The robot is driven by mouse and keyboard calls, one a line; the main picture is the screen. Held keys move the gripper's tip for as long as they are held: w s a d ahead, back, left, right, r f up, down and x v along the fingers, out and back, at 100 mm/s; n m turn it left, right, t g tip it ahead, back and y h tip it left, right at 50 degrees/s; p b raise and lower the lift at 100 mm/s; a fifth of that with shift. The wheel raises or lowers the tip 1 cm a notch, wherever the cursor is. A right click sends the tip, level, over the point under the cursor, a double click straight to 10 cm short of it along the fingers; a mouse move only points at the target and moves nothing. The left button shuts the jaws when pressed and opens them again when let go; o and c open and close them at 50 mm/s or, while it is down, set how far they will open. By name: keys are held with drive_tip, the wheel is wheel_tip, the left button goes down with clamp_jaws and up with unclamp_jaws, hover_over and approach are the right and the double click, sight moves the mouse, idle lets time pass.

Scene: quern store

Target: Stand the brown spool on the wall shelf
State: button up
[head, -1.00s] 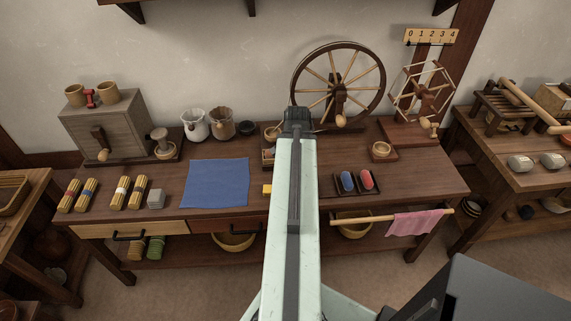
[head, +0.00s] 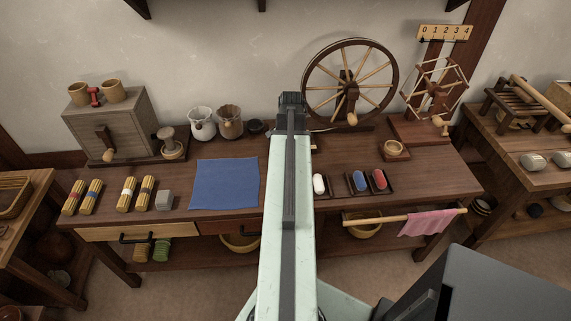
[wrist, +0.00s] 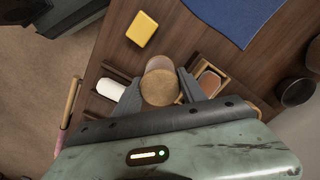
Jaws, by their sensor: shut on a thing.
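My gripper (wrist: 160,77) is shut on a tan-brown round-ended piece, which I take for the brown spool (wrist: 160,89). In the head view my own arm hides the fingers and the held piece. Of the wall shelf, only dark brackets (head: 137,8) show at the top edge of the head view. The shelf's top surface is out of view.
A yellow block (wrist: 142,28) lies near the held piece.

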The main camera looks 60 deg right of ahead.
drive_tip(key=f+b, duration=0.1)
drive_tip(key=f, duration=0.1)
drive_tip(key=s+f+b, duration=0.1)
drive_tip(key=shift+s+d+f+b, duration=0.1)
drive_tip(key=shift+d+f+b, duration=0.1)
drive_tip(key=shift+f+b, duration=0.15)
drive_tip(key=shift+w+a+r+p, duration=0.1)
drive_tip(key=shift+w+r+p, duration=0.05)
drive_tip(key=shift+w+p, duration=0.15)
drive_tip(key=shift+f, duration=0.2)
drive_tip(key=o, duration=1.4)
wheel_tip(320, 180, up, 13)
drive_tip(key=p, duration=1.2)
drive_tip(key=shift+f, duration=0.25)
drive_tip(key=shift+w, duration=0.1)
